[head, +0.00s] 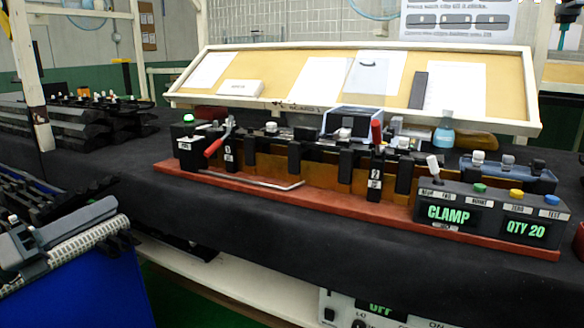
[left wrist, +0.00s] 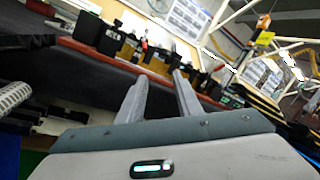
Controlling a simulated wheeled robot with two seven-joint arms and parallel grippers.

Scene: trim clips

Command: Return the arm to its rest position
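My left gripper (left wrist: 160,78) shows in the left wrist view, its two grey fingers apart with nothing seen between them. It is clear of the bench, with the fixture beyond its fingertips. My right gripper is in neither view. The trim-clip fixture (head: 330,215) has a long red base on the black-covered bench (head: 200,250) in the head view. It has black posts, red-handled levers and a control box (head: 490,205) reading CLAMP and QTY 20. A green light is lit at its left end.
A slanted board (head: 290,85) with papers rises behind the fixture. More black parts (head: 75,125) lie at the back left. The bench front is clear.

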